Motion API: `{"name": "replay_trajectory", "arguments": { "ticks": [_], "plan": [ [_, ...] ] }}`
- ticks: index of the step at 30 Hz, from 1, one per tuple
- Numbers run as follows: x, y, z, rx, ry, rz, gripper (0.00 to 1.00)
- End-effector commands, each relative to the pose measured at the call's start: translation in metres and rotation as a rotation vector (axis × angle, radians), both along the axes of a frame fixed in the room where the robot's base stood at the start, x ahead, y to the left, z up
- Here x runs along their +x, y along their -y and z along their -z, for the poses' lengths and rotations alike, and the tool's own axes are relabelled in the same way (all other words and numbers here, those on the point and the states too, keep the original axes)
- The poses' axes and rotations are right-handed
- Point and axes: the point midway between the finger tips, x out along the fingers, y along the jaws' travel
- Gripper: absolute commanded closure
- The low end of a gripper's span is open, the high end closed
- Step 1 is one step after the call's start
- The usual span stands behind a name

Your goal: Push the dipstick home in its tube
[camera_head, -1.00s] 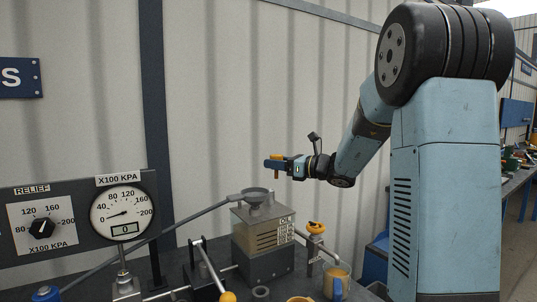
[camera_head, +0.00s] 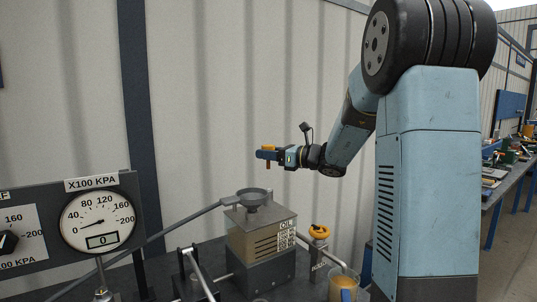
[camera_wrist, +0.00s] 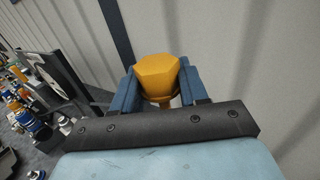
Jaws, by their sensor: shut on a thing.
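My gripper (camera_head: 265,154) is shut on an orange hex-headed piece (camera_wrist: 158,76). The piece's stem points down in the head view, and its lower end hangs free in the air above the bench. An oil box (camera_head: 261,243) with a grey funnel (camera_head: 253,197) on top stands below my gripper. To its right is an upright fitting with an orange top (camera_head: 319,231) and a small label, apart from my gripper. I cannot tell for sure which orange-topped thing is the dipstick, nor make out the tube's mouth.
A panel with a pressure gauge (camera_head: 97,221) stands at the left. A lever (camera_head: 200,272) and a long grey bar (camera_head: 160,238) lie between it and the oil box. The air around my gripper is clear.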

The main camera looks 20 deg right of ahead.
Motion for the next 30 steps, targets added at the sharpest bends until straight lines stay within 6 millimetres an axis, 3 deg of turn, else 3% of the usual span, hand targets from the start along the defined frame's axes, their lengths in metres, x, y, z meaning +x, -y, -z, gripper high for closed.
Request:
{"name": "replay_trajectory", "arguments": {
  "ticks": [18, 30],
  "plan": [
    [0.0, 0.0, 0.045, 0.001, -0.002, -0.001, 0.79],
    [0.0, 0.002, 0.058, -0.001, 0.001, 0.002, 0.79]
  ]
}}
